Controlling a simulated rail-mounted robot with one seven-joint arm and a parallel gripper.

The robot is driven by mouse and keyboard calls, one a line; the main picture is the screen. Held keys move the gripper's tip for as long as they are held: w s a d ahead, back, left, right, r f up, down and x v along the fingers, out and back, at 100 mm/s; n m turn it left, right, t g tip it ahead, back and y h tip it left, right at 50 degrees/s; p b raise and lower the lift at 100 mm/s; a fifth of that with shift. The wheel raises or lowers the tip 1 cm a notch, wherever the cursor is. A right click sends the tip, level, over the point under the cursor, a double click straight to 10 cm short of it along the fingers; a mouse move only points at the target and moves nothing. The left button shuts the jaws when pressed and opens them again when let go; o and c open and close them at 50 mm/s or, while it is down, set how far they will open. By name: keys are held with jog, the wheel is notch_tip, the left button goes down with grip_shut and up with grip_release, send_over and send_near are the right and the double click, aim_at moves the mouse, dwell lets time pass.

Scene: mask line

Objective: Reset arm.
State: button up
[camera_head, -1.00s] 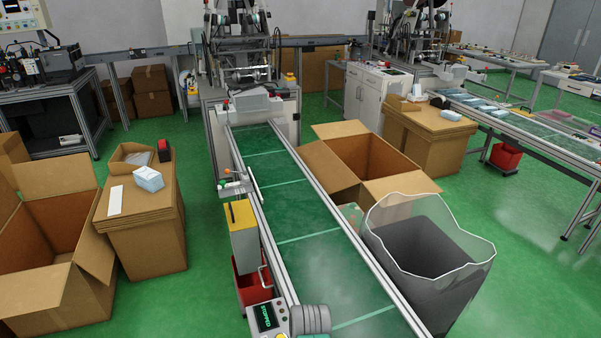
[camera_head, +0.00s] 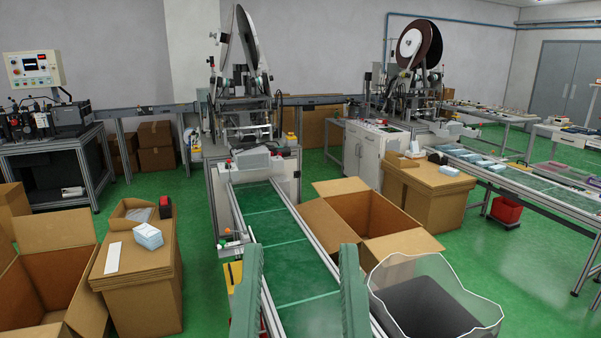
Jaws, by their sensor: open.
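My gripper (camera_head: 300,251) is at the bottom middle of the head view. Its two green fingers stand upright and wide apart, with nothing between them. They appear in front of the green conveyor belt (camera_head: 272,228), which runs from a machine toward me. The fingers hide parts of the belt's edges. The rest of my arm is out of the picture.
Open cardboard boxes stand left (camera_head: 55,270) and right (camera_head: 365,212) of the conveyor. A grey bin with a clear liner (camera_head: 425,310) is at the lower right. A carton stack (camera_head: 140,285) bears a blue-white pack (camera_head: 148,236). Green floor lies between.

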notch_tip(320, 180, up, 32)
jog(key=p, duration=2.7)
jog(key=shift+w+a+r+p, duration=0.15)
jog(key=shift+w+r+p, duration=0.1)
jog(key=shift+p, duration=0.15)
